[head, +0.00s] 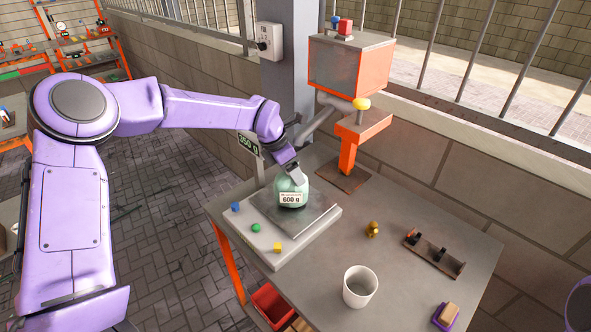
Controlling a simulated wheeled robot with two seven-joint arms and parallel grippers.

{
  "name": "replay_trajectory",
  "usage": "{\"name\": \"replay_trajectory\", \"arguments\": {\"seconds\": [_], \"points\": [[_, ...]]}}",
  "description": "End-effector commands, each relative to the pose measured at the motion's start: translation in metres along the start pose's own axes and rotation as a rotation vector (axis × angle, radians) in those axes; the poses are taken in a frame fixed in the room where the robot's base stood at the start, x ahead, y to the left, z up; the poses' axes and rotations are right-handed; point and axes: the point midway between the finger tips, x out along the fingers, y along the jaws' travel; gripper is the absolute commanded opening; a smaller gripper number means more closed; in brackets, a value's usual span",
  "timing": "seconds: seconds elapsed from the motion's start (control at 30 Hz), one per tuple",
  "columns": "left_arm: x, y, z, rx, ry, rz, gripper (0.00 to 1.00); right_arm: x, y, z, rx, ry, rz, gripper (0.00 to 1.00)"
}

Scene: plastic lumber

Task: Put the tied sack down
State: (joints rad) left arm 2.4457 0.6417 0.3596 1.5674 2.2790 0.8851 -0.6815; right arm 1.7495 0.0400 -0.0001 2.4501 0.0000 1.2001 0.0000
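The tied sack (291,191) is pale green with a dark lower part and a white label reading 600 g. It is upright at the scale's grey plate (318,222); whether its full weight rests there I cannot tell. My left gripper (289,174) comes down from above and appears shut on the top of the sack. The gripper hides the sack's neck. A display (250,143) behind the scale shows a gram reading, perhaps 350 g. My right gripper is out of view.
Blue (235,207), green (256,228) and yellow (278,247) buttons line the scale's front. A white cup (360,287), small brass piece (373,229), dark rack (434,253) and purple tray with a tan block (447,315) stand on the table. An orange-framed machine (349,68) stands behind.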

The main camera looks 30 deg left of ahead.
Motion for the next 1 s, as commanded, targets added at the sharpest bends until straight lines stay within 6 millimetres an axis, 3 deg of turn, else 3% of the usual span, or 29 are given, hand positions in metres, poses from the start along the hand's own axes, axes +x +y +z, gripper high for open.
{"name": "replay_trajectory", "arguments": {"seconds": [0.17, 0.2, 0.27, 0.63, 1.0], "points": [[-0.003, 0.001, 0.003, 0.002, -0.006, 0.003, 0.00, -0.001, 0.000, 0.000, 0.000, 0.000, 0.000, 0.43], [-0.002, 0.000, 0.002, 0.002, -0.004, 0.002, 0.83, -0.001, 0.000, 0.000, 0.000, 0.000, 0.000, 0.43], [-0.002, 0.000, 0.002, 0.002, -0.004, 0.002, 0.98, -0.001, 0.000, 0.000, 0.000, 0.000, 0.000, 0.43], [-0.011, 0.001, 0.002, 0.003, -0.009, 0.004, 0.98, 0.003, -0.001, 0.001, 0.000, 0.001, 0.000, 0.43], [-0.097, 0.001, 0.002, 0.002, -0.010, 0.004, 0.98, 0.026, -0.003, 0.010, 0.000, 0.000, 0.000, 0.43]]}}
